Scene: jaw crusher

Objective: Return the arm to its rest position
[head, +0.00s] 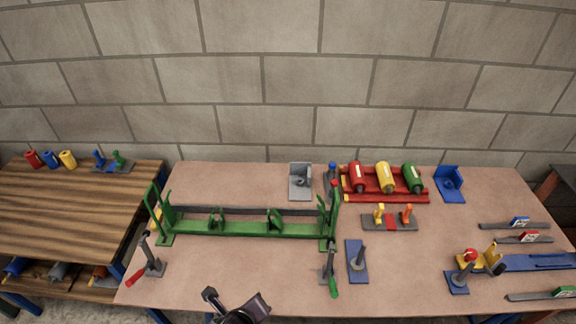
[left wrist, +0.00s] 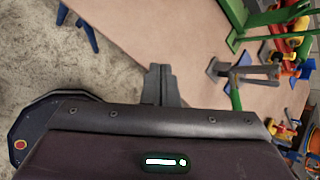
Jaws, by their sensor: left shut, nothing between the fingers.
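My left gripper (head: 210,296) shows at the bottom of the head view, in front of the table's front edge. In the left wrist view the gripper (left wrist: 160,72) has its two fingers together, with nothing between them. It is apart from the objects on the table. My right gripper is in neither view.
The pinkish table (head: 215,285) carries a green frame (head: 240,228), a red-handled tool (head: 148,262), a green-handled tool (head: 331,272) and a blue plate (head: 357,262). A rack of coloured rollers (head: 385,182) stands at the back. A wooden bench (head: 70,210) is at left.

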